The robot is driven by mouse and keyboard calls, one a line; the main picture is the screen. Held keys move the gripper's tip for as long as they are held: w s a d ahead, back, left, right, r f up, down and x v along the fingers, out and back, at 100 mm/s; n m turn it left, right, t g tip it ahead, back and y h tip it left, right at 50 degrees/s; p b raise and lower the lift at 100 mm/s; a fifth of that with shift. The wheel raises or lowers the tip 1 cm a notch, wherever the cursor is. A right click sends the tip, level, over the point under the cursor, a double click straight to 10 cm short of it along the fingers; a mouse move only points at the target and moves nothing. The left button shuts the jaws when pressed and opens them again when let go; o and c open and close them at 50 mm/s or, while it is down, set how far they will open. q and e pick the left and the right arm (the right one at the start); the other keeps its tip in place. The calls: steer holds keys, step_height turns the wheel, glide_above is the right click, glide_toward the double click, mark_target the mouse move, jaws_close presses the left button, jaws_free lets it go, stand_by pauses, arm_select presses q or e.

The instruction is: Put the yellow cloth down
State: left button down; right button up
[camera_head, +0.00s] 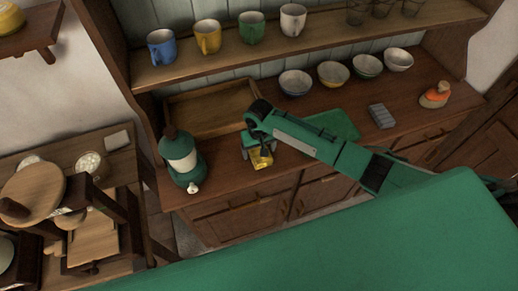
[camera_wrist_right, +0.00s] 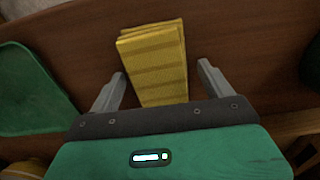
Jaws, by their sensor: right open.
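The yellow cloth (camera_wrist_right: 156,62) is folded and striped. In the right wrist view it lies on the brown wooden counter, between and beyond the fingers of my right gripper (camera_wrist_right: 158,85). The fingers are spread apart, with a gap on each side of the cloth. In the head view the cloth (camera_head: 261,158) shows at the tip of my right gripper (camera_head: 257,150), over the counter in front of the wooden tray. The arm hides part of the counter behind it. My left gripper is not in view.
A green and cream bottle-like container (camera_head: 183,160) stands left of the gripper. A wooden tray (camera_head: 190,130) lies behind. A green mat (camera_head: 338,124), a grey block (camera_head: 381,116), bowls (camera_head: 334,74) and an orange-and-brown figure (camera_head: 435,95) are to the right. Mugs (camera_head: 208,37) stand on the shelf above.

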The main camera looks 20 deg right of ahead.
steer(key=shift+r, duration=0.1)
step_height(320, 180, up, 12)
steer(key=b, duration=0.2)
stand_by(0.6)
